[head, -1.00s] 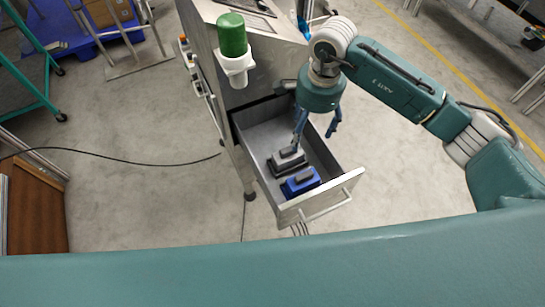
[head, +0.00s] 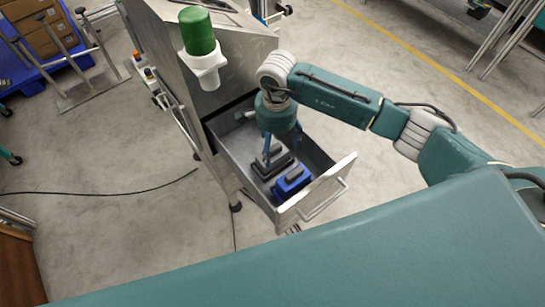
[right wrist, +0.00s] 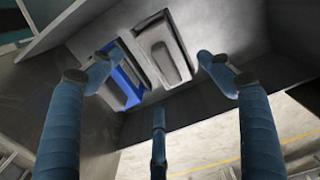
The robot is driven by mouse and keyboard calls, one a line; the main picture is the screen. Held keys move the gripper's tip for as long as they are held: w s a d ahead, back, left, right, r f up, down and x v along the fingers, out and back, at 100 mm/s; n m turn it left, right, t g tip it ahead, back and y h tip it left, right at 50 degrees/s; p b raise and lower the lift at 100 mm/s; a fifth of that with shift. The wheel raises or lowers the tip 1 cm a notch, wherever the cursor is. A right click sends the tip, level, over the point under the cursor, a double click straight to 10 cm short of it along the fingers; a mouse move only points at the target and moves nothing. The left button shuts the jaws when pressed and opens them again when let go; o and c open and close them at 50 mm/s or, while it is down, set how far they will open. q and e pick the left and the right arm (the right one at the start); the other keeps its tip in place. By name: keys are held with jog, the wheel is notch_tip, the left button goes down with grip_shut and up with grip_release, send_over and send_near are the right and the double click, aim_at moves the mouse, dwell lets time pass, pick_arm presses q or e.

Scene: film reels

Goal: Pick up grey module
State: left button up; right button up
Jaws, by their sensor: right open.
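The grey module (head: 270,168) lies in the open metal drawer (head: 318,196). A blue module (head: 292,184) lies beside it, nearer the drawer's front. In the right wrist view the grey module (right wrist: 162,54) shows whole, with the blue module (right wrist: 122,82) to its left. My right gripper (head: 281,150) is inside the drawer area, over the grey module. Its three blue fingers (right wrist: 156,75) are spread, with nothing between them in hold; one finger covers part of the blue module. Whether any finger touches the grey module I cannot tell. My left gripper is out of view.
The drawer walls stand close around both modules. The metal cabinet (head: 180,50) carries a green cylinder in a white holder (head: 203,68). A blue pallet with boxes (head: 30,82) stands at the far left. A black cable lies on the floor, which is otherwise mostly clear.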

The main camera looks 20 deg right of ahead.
aim_at(275, 150)
notch_tip(275, 150, down, 4)
jog(key=shift+a+f+p, duration=0.1)
jog(key=shift+f+p, duration=0.1)
jog(key=shift+p, duration=0.2)
jog(key=c, duration=1.5)
jog(key=shift+c, duration=0.2)
